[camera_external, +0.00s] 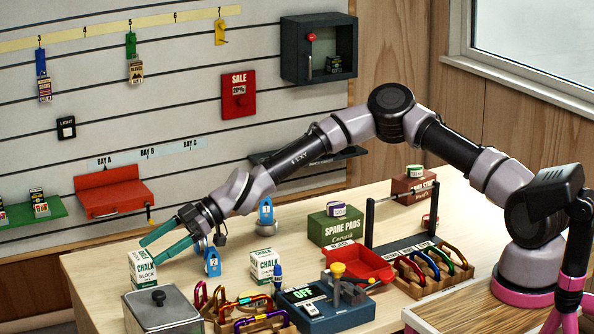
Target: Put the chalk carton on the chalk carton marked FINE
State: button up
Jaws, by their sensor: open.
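A white and green chalk carton (142,271) stands upright at the left end of the table, with lettering that looks like CHALK BLOCK. A second white and green chalk carton (264,266) stands upright farther right, near the table's middle; its lower word is too small to read surely. My gripper (148,252) has its teal fingers spread apart, with the tips at the top of the left carton. I cannot tell whether the fingers touch it or are on both sides of it. The lower part of the left carton is partly hidden by a metal tin.
The lidded metal tin (163,312) stands in front of the left carton. A blue tag marked 2 (212,262) stands between the cartons. Carabiner racks (250,322), a blue box reading OFF (322,308) and a red tray (358,262) crowd the front and right.

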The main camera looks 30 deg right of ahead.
jog(key=v, duration=0.9)
jog(key=s+d+r+m+t+h, duration=0.1)
jog(key=s+d+r+m+h, duration=0.2)
jog(key=d, duration=0.8)
jog(key=s+d+r+m+t+h, duration=0.1)
jog(key=d+r+m+t+h, duration=0.3)
jog(key=d, duration=0.7)
jog(key=s+d+r+m+g+h, duration=0.1)
jog(key=s+d+r+m+h, duration=0.1)
jog(key=d+r, duration=0.65)
jog(key=s+d+r+m+t+h, duration=0.1)
jog(key=s+d+r+m, duration=0.2)
jog(key=s+d+m, duration=0.3)
jog(key=s+d+r+m+t+h, duration=0.1)
jog(key=s+d+r+m+t, duration=0.1)
jog(key=s+d+m, duration=0.5)
jog(key=s+d+r, duration=0.1)
jog(key=s+d, duration=0.3)
jog(key=d, duration=0.6)
jog(key=shift+s+d+r, duration=0.15)
jog(key=shift+d+r, duration=0.15)
